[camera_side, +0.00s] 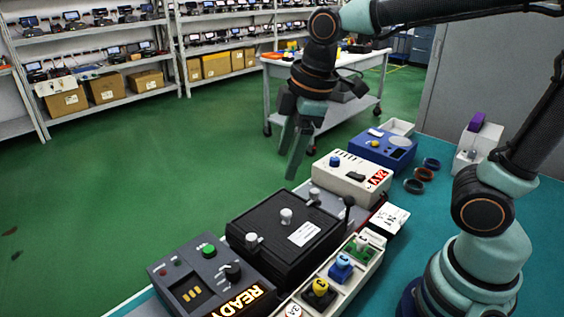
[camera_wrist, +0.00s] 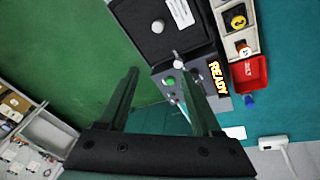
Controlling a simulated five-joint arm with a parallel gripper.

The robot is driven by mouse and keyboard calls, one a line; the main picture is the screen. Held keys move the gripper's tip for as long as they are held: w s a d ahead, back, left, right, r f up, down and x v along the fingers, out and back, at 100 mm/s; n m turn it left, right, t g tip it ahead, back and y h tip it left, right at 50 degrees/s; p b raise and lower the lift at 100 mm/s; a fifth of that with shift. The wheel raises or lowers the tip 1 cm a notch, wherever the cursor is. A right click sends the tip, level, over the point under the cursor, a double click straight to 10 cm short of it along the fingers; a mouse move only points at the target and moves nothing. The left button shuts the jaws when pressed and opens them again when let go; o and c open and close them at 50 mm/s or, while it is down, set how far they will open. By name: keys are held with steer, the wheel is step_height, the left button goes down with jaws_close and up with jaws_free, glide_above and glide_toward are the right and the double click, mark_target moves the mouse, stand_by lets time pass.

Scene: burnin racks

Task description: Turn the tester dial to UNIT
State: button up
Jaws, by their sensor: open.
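The tester is a grey box (camera_side: 210,280) with a lit READY display (camera_side: 238,302), a green button (camera_side: 209,251) and a black dial (camera_side: 232,270), at the lower left in the side view. I cannot read the dial's markings. In the wrist view the tester (camera_wrist: 205,102) lies beyond and right of the fingers, with its READY display (camera_wrist: 218,78) and green button (camera_wrist: 170,81). My gripper (camera_side: 290,164) is open and empty. It is raised in the air, well apart from the dial. Its two spread fingers also show in the wrist view (camera_wrist: 160,72).
A black lidded box (camera_side: 285,240) with knobs adjoins the tester. A white 24V unit (camera_side: 346,182) and a blue device (camera_side: 382,148) stand behind it. A compartment tray (camera_side: 322,287) with coloured pieces lies alongside. A red bin (camera_wrist: 249,74) shows in the wrist view. The teal bench (camera_side: 410,265) is partly clear.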

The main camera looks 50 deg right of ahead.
steer(key=w+a+f+n+g, duration=0.2)
steer(key=a+f+n, duration=0.1)
steer(key=a+n, duration=0.55)
steer(key=n+g+h, duration=0.1)
steer(key=n+g, duration=0.1)
steer(key=n, duration=0.5)
glide_toward(232, 268)
steer(key=f, duration=0.8)
steer(key=shift+s+d+f, duration=0.1)
steer(key=shift+s+f, duration=0.15)
steer(key=shift+f, duration=0.1)
steer(key=shift+c, duration=0.3)
jaws_close()
